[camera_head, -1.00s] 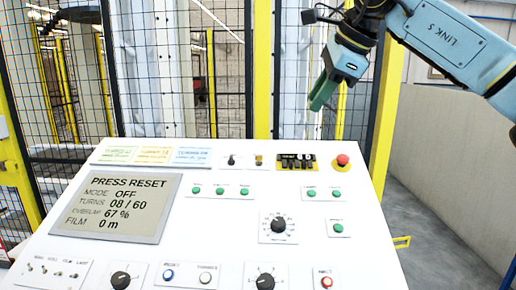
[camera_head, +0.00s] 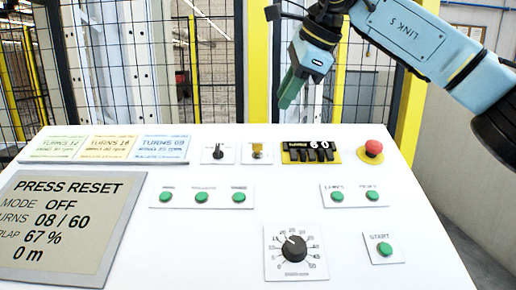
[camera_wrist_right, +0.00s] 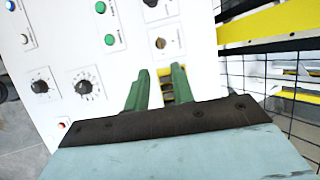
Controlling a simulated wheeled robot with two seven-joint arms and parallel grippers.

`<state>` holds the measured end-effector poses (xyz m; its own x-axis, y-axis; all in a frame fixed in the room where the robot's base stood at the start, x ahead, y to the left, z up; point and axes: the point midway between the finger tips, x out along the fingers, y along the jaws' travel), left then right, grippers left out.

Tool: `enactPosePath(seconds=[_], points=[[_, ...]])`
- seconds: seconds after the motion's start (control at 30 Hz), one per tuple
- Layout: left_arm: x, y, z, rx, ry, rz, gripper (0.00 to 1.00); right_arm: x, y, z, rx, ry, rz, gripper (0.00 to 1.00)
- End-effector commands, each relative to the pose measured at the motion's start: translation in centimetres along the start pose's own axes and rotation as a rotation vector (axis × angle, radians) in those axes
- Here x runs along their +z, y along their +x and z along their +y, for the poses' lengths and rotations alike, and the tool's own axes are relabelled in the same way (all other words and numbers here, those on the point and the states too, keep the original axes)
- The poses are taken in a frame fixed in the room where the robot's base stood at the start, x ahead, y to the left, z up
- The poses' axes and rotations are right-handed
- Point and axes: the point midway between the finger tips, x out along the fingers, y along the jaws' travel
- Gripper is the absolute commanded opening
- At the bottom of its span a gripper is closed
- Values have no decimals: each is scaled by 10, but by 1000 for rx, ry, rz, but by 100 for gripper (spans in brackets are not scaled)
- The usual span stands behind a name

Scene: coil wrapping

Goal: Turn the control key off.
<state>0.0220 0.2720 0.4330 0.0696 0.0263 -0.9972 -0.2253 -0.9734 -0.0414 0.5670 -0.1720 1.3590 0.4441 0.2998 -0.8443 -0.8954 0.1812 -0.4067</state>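The control key seems to be the small brass key switch (camera_head: 257,151) on a white plate in the top row of the sloped white panel (camera_head: 230,235). It also shows as a brass knob in the right wrist view (camera_wrist_right: 160,43). Its exact turn position is too small to tell. My right gripper (camera_head: 289,90) hangs above and beyond the panel's top edge, a little right of the key and apart from it. In the wrist view its two green fingers (camera_wrist_right: 160,88) are parted with nothing held between them. The display (camera_head: 60,225) reads PRESS RESET, MODE OFF. My left gripper is out of view.
A black selector (camera_head: 217,152) sits just left of the key. The thumbwheel block (camera_head: 310,152) and red emergency button (camera_head: 373,147) sit to its right. Green buttons (camera_head: 202,196) and a dial (camera_head: 294,247) lie below. A mesh fence (camera_head: 205,80) with yellow posts stands behind.

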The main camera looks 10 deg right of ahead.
Motion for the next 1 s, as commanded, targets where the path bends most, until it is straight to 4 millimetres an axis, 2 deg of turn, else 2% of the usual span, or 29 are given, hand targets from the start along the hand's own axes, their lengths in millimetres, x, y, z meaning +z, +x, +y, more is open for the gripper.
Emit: enactPosePath(seconds=[0.17, 0.5, 0.7, 1.0], points=[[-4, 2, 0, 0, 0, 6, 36, 0, 16, 1, 1, 0, 0, 24], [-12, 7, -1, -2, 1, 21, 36, 0, 86, 1, 3, 1, 1, 24], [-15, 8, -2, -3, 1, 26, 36, 0, 118, 1, 1, 1, 1, 24], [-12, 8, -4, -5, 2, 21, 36, 0, 133, 0, -1, -1, -1, 24]])
